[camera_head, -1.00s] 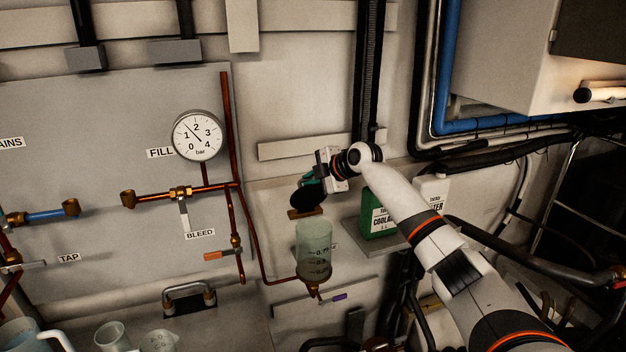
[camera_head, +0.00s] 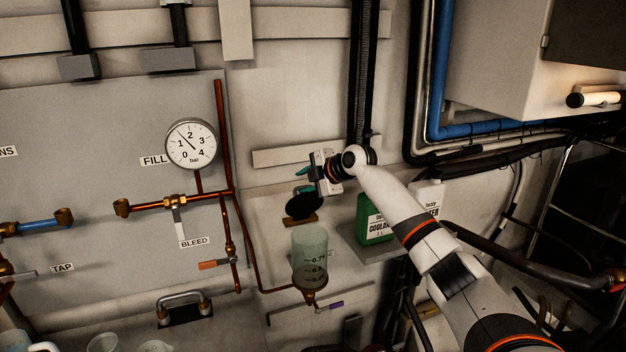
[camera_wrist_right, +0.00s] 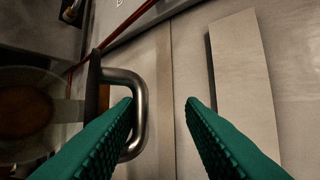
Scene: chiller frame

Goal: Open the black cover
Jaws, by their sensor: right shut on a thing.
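The black cover (camera_head: 303,206) is a dark round disc. It stands raised and tilted up behind the clear graduated cylinder (camera_head: 310,250), whose mouth is uncovered. In the right wrist view the cover (camera_wrist_right: 92,88) shows nearly edge-on, with a metal bow handle (camera_wrist_right: 140,112). My right gripper (camera_head: 304,182), with green fingers, is at the cover's handle side and shut on the handle. In the wrist view the handle lies against the left finger; its contact with the right finger is not clear. My left gripper is not in view.
A green coolant jug (camera_head: 372,218) and a white bottle (camera_head: 428,196) stand on a shelf right of the cylinder, close to my right arm. Copper pipes (camera_head: 228,180) and a pressure gauge (camera_head: 190,144) are to the left.

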